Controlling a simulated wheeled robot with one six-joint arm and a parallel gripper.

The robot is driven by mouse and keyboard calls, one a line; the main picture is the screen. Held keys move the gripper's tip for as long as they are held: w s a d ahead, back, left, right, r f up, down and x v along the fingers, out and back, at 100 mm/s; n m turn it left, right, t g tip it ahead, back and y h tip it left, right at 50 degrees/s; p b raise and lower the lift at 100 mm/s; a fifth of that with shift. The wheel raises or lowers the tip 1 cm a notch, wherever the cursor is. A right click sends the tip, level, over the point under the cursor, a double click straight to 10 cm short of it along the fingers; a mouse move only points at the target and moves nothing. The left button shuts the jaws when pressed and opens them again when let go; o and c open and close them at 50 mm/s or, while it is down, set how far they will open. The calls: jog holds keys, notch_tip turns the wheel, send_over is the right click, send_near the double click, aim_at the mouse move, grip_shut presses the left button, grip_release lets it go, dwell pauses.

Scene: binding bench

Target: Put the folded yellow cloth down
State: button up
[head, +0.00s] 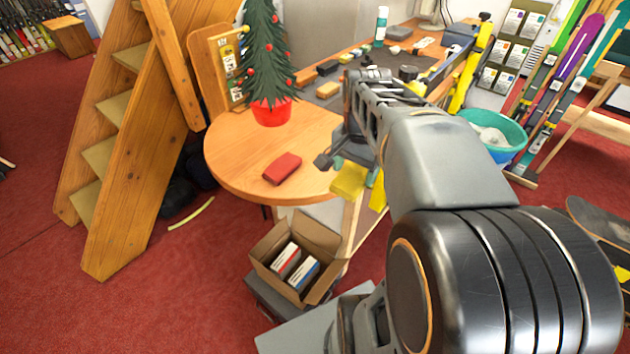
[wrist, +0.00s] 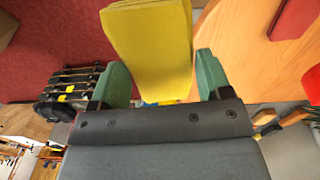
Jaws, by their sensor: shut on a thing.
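The folded yellow cloth (wrist: 152,45) is between the green fingertips of my gripper (wrist: 161,75) in the wrist view and sticks out beyond them. In the head view the cloth (head: 347,180) shows at the front right edge of the round wooden table (head: 225,165). My gripper (head: 362,172) is shut on it, partly hidden by my arm. In the wrist view the tabletop (wrist: 245,65) is to the right of the cloth, and red carpet is to its left. I cannot tell the height of the cloth above the table.
A red folded cloth (head: 282,168) lies on the round table near its front. A small decorated tree in a red pot (head: 271,112) stands behind it. A cardboard box (head: 262,247) holding small boxes is below the table. The table's left part is clear.

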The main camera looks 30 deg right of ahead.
jog(key=p, duration=0.2)
send_near(316, 181)
jog(key=s+r, duration=0.2)
jog(key=s, duration=0.3)
jog(key=w+f, duration=0.3)
jog(key=shift+d+f, duration=0.1)
jog(key=shift+f, duration=0.1)
jog(key=shift+w+f, duration=0.5)
jog(key=shift+f, duration=0.1)
jog(key=f, duration=0.1)
jog(key=w+f+p, duration=0.1)
jog(key=shift+f, duration=0.9)
jog(key=o, duration=0.8)
jog(key=shift+o, duration=0.2)
